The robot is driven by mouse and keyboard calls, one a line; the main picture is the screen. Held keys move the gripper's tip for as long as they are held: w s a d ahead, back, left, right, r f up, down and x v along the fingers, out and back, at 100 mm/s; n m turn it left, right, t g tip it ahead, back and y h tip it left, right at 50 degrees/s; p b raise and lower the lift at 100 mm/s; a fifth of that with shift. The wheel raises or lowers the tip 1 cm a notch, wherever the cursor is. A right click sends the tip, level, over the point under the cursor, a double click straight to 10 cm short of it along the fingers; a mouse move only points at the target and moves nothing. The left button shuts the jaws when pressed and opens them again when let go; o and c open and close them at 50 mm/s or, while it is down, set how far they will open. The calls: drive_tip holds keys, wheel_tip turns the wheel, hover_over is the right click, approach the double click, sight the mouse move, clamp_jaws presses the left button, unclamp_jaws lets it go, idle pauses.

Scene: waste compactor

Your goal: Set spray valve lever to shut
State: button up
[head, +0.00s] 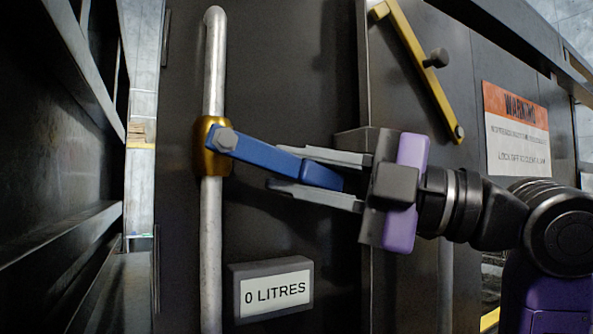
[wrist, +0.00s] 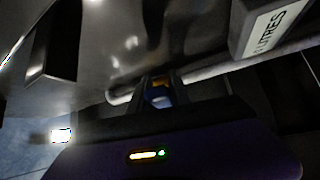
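The spray valve lever (head: 265,155) is a blue bar fixed by a grey bolt to a brass valve body (head: 210,146) on a vertical grey pipe. It points right and slopes slightly down. My gripper (head: 273,167) comes from the right, with one finger above and one below the lever's outer part. The fingers stand apart, wider than the bar, and look open; whether either touches it is not clear. In the wrist view the blue lever (wrist: 159,94) shows small and dark between the fingers, with brass behind it.
A grey display box (head: 272,289) reading "0 LITRES" sticks out below the lever. A yellow bar (head: 420,72) with a dark knob is on the panel at upper right, near a warning sign (head: 517,132). A dark metal structure (head: 55,150) stands at left.

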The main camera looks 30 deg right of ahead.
clamp_jaws()
idle(1.1)
